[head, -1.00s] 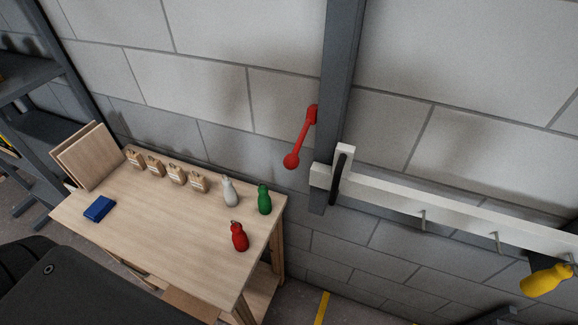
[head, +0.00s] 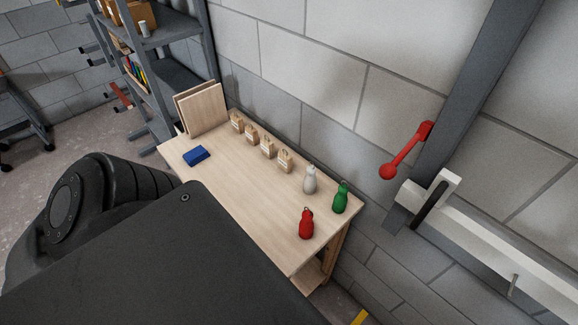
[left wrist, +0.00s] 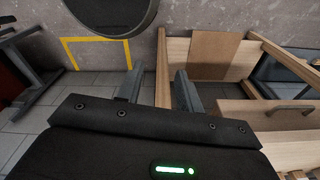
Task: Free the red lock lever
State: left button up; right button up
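The red lock lever (head: 405,152) is mounted on the side of a grey upright post (head: 468,95) on the block wall. It slants down to the left and ends in a round red knob. No gripper is near it in the head view. My left gripper (left wrist: 157,88) shows in the left wrist view with its two fingers apart and nothing seen between them. It points toward the floor and the wooden bench side. My right gripper is not in view.
A white rail (head: 495,250) with hooks runs right from the post. Grey shelving (head: 165,50) stands at left.

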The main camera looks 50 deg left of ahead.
pick_arm(q)
jog(key=shift+o, duration=0.4)
jog(key=shift+o, duration=1.2)
jog(key=shift+w, duration=0.15)
jog(key=w+d+t+h, duration=0.1)
jog(key=w, duration=0.1)
jog(key=w+d+f+m+t+h, duration=0.1)
jog(key=w, duration=0.2)
jog(key=w+d+t+h, duration=0.1)
jog(key=w, duration=0.1)
jog(key=shift+w+d+f, duration=0.1)
jog(key=shift+w+f, duration=0.05)
jog(key=shift+w, duration=0.1)
jog(key=m+h, duration=0.6)
jog(key=h, duration=1)
send_near(407, 149)
jog(key=s+d+f, duration=0.1)
jog(key=s+f, duration=0.8)
jog(key=f, duration=0.4)
jog(key=w+a+r+m+g+y, duration=0.15)
jog(key=w+r+m+g, duration=0.3)
jog(key=r, duration=0.75)
jog(key=shift+t+h, duration=0.25)
jog(key=d, duration=1.1)
jog(key=shift+w+d+f, duration=0.2)
jog(key=shift+d+f, duration=0.05)
jog(key=shift+d, duration=0.05)
